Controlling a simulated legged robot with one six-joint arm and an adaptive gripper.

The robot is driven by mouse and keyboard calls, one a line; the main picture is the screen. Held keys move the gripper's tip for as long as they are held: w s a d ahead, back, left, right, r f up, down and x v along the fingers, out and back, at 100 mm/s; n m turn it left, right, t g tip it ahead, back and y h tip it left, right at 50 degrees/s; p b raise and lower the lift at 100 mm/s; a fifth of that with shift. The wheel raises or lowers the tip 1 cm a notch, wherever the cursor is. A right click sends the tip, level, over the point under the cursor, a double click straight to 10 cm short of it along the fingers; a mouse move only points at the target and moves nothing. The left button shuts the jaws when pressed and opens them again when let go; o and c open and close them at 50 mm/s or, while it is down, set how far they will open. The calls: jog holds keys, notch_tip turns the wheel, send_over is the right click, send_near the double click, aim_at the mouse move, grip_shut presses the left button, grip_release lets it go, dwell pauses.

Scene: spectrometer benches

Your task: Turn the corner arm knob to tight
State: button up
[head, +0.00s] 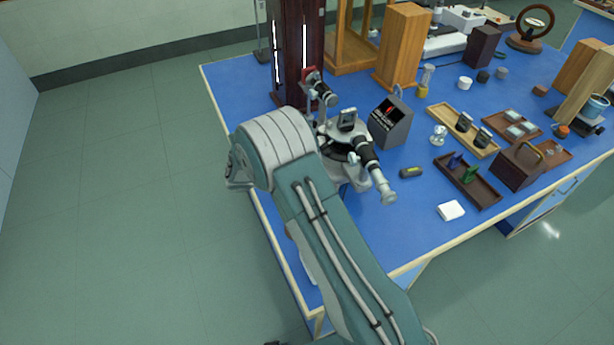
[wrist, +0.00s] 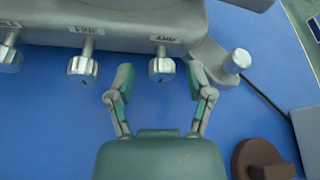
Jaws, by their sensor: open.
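In the wrist view, a short metal knob (wrist: 161,69) sticks out of the grey spectrometer base (wrist: 130,25) under a small label that seems to read ARM. My gripper (wrist: 159,80) is open, with one finger on each side of that knob's front end. The fingers look apart from it, with blue bench top showing between. In the head view, the spectrometer (head: 362,153) stands near the bench's left corner. My arm covers part of it there, and the knob and my fingers are hidden.
A similar knob (wrist: 82,68) labelled FINE is to the left, with another at the left edge. A knob on a corner foot (wrist: 237,61) is close right of my right finger. A brown round object (wrist: 258,160) lies lower right. Trays and blocks fill the blue bench (head: 405,240).

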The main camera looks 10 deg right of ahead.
grip_shut()
dwell(0.3)
jog(key=m+t, duration=0.2)
jog(key=shift+s+m+y, duration=0.1)
jog(key=shift+m+y, duration=0.2)
jog(key=m+t, duration=0.2)
jog(key=m, duration=0.1)
jog(key=shift+s, duration=0.15)
jog(key=m+t, duration=0.2)
jog(key=m, duration=0.1)
jog(key=shift+s+d+f, duration=0.1)
jog(key=shift+f, duration=0.05)
jog(key=m+t+h, duration=0.1)
jog(key=m+t, duration=0.1)
jog(key=m, duration=0.2)
jog(key=shift+s+f, duration=0.1)
jog(key=shift+f, duration=0.05)
dwell(0.4)
